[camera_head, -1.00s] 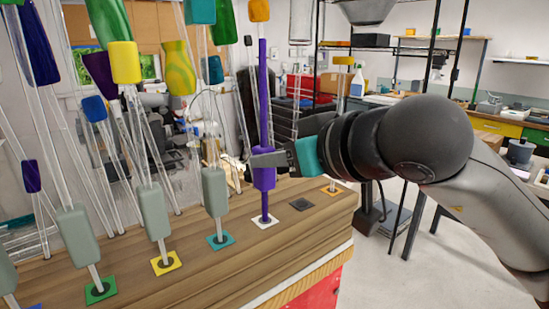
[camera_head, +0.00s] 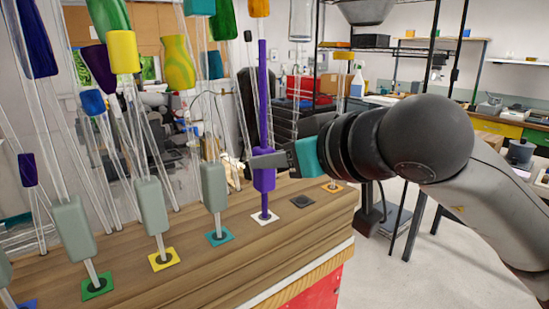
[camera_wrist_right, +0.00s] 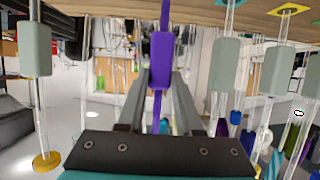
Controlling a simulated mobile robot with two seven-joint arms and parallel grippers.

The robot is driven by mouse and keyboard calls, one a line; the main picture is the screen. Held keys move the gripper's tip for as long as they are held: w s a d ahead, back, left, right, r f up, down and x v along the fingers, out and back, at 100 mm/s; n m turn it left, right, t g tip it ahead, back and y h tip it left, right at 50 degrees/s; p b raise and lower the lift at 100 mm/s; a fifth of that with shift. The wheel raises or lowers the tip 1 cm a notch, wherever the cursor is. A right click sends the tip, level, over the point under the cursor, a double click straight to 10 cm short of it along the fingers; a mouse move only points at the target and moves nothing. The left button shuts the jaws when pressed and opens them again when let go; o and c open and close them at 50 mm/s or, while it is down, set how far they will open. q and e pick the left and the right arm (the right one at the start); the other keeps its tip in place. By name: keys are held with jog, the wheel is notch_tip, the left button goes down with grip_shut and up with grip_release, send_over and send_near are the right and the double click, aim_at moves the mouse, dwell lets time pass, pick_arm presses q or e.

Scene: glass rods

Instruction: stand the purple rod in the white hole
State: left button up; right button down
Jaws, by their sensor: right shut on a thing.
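The purple rod (camera_head: 262,95) stands upright, with a thicker purple grip block (camera_head: 264,181) low on it. Its lower end meets the dark hole in the white square (camera_head: 275,217) on the wooden bench; I cannot tell how deep it sits. My right gripper (camera_head: 264,160) reaches in from the right and is shut on the purple rod at the grip block. In the right wrist view, the purple block (camera_wrist_right: 161,58) shows between the two grey fingers (camera_wrist_right: 160,85). My left gripper is not in view.
Several clear glass rods with grey blocks stand in a row to the left, by the teal (camera_head: 219,237), yellow (camera_head: 164,259) and green (camera_head: 97,287) squares. A grey square (camera_head: 302,201) and an orange square (camera_head: 332,187) to the right are free.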

jog(key=shift+f, duration=0.2)
jog(key=c, duration=0.5)
grip_release()
